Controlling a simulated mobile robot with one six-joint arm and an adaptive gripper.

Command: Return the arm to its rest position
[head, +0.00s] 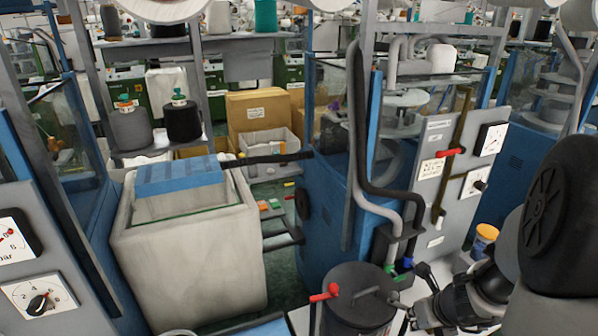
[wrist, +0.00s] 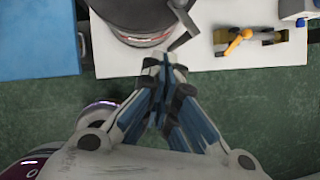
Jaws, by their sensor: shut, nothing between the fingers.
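My gripper (wrist: 165,68) is shut and empty in the wrist view, its fingertips close together. The tips show in front of a white surface (wrist: 230,84) that carries a dark round canister (wrist: 140,18). I cannot tell the distance between the tips and the canister. In the head view my dark arm fills the lower right corner, bent. Its wrist end is beside a dark grey canister (head: 358,318) with a red-handled lever (head: 326,293). The gripper fingers are hard to make out there.
A yellow-orange lidded jar (head: 484,240) stands near my arm. A grey panel (head: 447,185) with dials and a red lever rises behind. A large pale bin (head: 190,270) with a blue lid stands left. Green floor (wrist: 250,125) shows below the white surface.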

